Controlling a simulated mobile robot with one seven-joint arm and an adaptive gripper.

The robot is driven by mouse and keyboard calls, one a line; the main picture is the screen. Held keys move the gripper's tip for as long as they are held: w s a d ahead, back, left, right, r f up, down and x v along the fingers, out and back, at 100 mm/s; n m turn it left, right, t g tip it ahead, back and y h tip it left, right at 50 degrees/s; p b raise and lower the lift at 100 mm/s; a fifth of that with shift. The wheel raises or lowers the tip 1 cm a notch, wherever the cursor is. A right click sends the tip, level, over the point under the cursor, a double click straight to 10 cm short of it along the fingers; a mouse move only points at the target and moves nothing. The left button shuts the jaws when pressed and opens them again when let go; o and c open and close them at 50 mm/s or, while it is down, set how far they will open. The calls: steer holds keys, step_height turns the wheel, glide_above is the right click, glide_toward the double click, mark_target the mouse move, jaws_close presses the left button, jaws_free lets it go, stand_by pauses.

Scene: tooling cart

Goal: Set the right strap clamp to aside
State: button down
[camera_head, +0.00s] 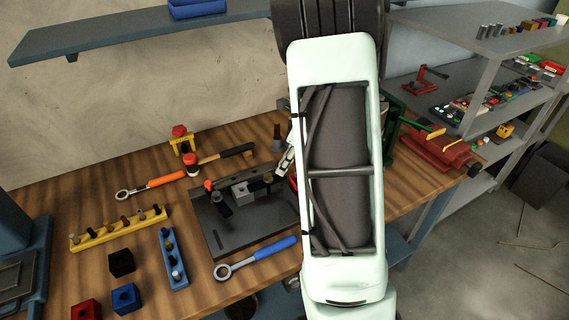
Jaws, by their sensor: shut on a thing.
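A dark fixture plate (228,240) lies on the wooden bench with a grey block (242,192) on it. The left strap clamp (218,197), dark with a red knob, stands at the block's left side. The right strap clamp (268,178) shows only as a dark piece at the block's right, by my gripper. My gripper (284,166) is mostly hidden behind my pale arm; a light finger part shows at the arm's left edge. It is shut on the right strap clamp, though the contact itself is not clear. A bit of red shows beside the arm there.
A blue-handled wrench (257,258) lies in front of the plate, an orange-handled one (152,186) behind left. A yellow rack (118,229), blue rack (174,259) and small blocks (122,262) fill the left. A red vise (432,150) stands right. Bare wood shows between them.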

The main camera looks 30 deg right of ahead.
stand_by(0.3)
steer(key=w+a+n+g+p, duration=0.3)
steer(key=w+n+g, duration=0.2)
steer(key=n, duration=0.9)
steer(key=shift+n+y+p, duration=0.35)
steer(key=shift+n+y, duration=0.05)
steer(key=shift+w+a, duration=0.1)
steer(key=shift+a, duration=0.05)
stand_by(0.3)
steer(key=c, duration=1.8)
jaws_free()
steer(key=shift+c, duration=0.2)
